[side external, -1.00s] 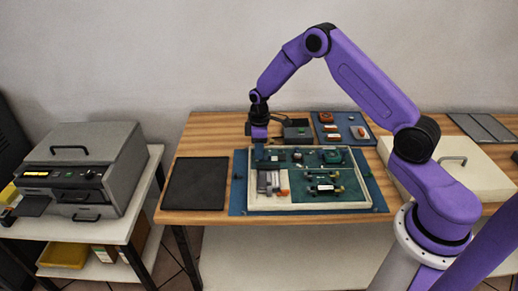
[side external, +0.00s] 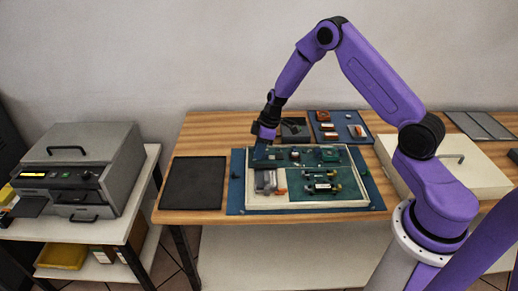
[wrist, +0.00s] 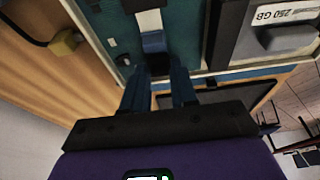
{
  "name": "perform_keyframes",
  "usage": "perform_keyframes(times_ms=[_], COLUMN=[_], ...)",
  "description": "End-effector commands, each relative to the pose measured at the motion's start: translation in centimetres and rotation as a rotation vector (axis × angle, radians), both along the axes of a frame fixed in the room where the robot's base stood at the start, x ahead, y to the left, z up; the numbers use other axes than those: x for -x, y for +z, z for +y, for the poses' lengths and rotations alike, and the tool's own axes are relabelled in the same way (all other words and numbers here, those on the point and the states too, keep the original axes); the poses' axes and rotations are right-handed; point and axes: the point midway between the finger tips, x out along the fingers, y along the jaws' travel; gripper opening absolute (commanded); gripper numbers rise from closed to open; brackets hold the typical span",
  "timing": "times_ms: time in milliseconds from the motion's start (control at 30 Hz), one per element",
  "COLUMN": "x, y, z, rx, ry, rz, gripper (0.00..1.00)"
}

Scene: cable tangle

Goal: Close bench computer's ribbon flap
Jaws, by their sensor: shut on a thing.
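The bench computer (side external: 342,203) is a shallow pale-rimmed case with a green board and several parts inside. It lies on a blue mat. My gripper (side external: 258,158) is tilted at the case's back left corner. In the wrist view, my gripper's two blue fingers (wrist: 159,72) are closed around a small dark blue piece, which looks like the ribbon flap (wrist: 155,43). A pale ribbon (wrist: 149,19) runs up from it. The fingers hide part of the flap, so its exact angle cannot be told.
A grey drive labelled 250 GB (wrist: 282,38) sits inside the case near the flap. A black mat (side external: 194,184) lies left of the case. A blue tray (side external: 339,127) with small parts stands behind. A cream box (side external: 455,165) with a handle is at the right.

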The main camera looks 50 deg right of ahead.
Motion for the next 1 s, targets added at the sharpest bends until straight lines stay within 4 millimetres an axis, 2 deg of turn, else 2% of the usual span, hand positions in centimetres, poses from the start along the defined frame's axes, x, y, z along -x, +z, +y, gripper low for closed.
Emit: perform_keyframes(times_ms=[100,133,200,467,633,767,1000], x=[0.0,0.0,0.0,0.0,0.1,0.4,1.2], y=[0.1,0.1,0.1,0.1,0.9,2.6,6.9], z=[0.3,0.3,0.3,0.1,-0.1,-0.5,-1.3], rx=[-0.001,-0.001,-0.001,-0.001,-0.002,-0.001,-0.001], ry=[0.004,0.003,0.003,0.000,-0.001,-0.002,-0.001], rz=[0.000,0.000,0.000,0.001,0.000,-0.003,-0.005], gripper=[0.00,0.31,0.47,0.47,0.47,0.47,0.47])
